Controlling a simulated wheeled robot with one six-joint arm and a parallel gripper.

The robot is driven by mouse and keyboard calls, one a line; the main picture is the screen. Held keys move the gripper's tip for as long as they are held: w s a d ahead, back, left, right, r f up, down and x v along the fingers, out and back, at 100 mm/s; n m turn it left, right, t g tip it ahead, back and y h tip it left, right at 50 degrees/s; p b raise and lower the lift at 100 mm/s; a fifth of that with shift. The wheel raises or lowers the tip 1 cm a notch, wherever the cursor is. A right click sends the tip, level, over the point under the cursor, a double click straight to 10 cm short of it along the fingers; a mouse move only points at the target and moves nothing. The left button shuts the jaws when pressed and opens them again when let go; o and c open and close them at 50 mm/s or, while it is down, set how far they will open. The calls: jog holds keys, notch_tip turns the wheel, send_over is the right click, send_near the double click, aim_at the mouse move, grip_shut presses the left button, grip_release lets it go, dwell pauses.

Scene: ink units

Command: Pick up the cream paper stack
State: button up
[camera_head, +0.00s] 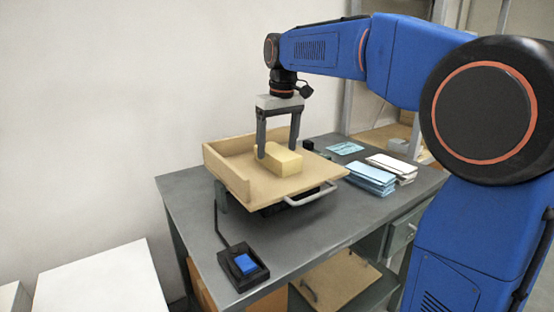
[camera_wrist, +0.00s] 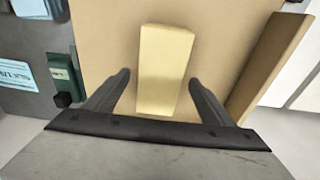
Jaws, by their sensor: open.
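The cream paper stack (camera_head: 284,163) is a pale yellow block lying on a tan wooden tray (camera_head: 235,180). My gripper (camera_head: 277,153) points straight down over the tray, with its fingers open at the stack. In the wrist view the stack (camera_wrist: 164,65) lies between the two fingers of my gripper (camera_wrist: 158,82), with a gap on each side. The stack's near end is close to the dark gripper bar in that view. I cannot tell exactly how low the fingertips are beside the stack.
A blue stack (camera_head: 370,180) and a white stack (camera_head: 393,165) lie to the right on the grey desk (camera_head: 200,215).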

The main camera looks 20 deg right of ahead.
jog(key=shift+w+f, duration=0.1)
jog(key=shift+f, duration=1.35)
jog(key=c, duration=1.6)
jog(key=shift+r, duration=0.15)
